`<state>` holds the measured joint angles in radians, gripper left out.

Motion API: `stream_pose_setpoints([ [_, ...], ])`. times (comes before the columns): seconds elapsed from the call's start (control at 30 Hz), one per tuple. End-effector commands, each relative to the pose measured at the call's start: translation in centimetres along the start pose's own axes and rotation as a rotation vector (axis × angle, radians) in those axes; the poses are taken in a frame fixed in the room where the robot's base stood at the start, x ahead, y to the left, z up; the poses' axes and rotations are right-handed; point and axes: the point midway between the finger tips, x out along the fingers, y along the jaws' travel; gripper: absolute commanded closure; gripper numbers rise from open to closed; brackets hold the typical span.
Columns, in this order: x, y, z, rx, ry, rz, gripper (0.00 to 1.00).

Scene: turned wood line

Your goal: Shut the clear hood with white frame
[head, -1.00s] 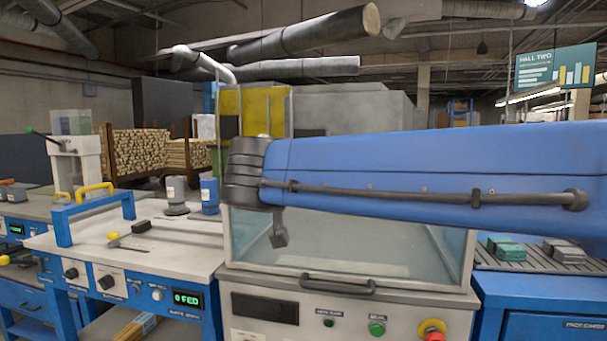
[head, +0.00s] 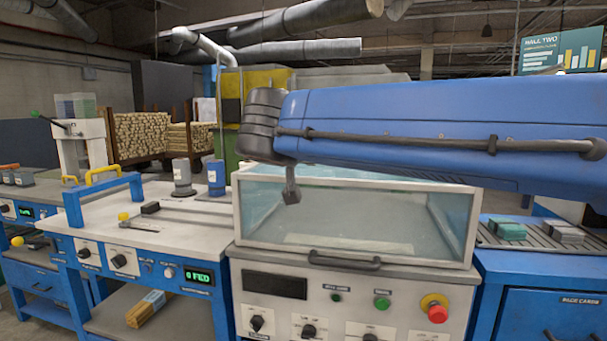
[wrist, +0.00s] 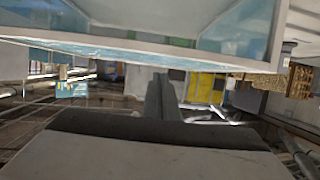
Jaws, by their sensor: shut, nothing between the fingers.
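The clear hood with white frame (head: 458,240) sits on the grey machine in the middle of the head view. Its front pane looks upright, with its lower rail low on the machine's front and no clear gap beneath. A dark bar handle (head: 343,262) runs along that rail. My arm hides part of the hood's top and back, so I cannot tell whether it is fully down. My gripper (head: 291,192) is shut and empty, pointing down near the hood's upper left, apart from the handle. The hood's pale frame (wrist: 150,50) crosses the top of the wrist view.
Knobs, a green button and a red stop button (head: 437,313) line the machine's front. A blue bench (head: 180,245) with a blue frame and canisters stands left. A bench with green and grey blocks (head: 510,229) stands right. Log stacks (head: 140,137) are behind.

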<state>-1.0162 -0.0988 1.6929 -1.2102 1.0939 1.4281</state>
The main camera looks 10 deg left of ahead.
Motion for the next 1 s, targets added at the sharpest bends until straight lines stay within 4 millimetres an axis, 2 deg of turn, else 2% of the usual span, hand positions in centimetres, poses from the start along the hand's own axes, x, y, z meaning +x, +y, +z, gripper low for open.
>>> stream_pose_setpoints([
  [0.7,-9.1,0.1,0.3,0.003,0.006,-0.002,1.00],
  [0.87,-9.9,0.2,0.3,0.003,0.005,0.000,1.00],
  [1.0,-9.1,2.0,1.0,-0.014,-0.021,0.020,1.00],
])
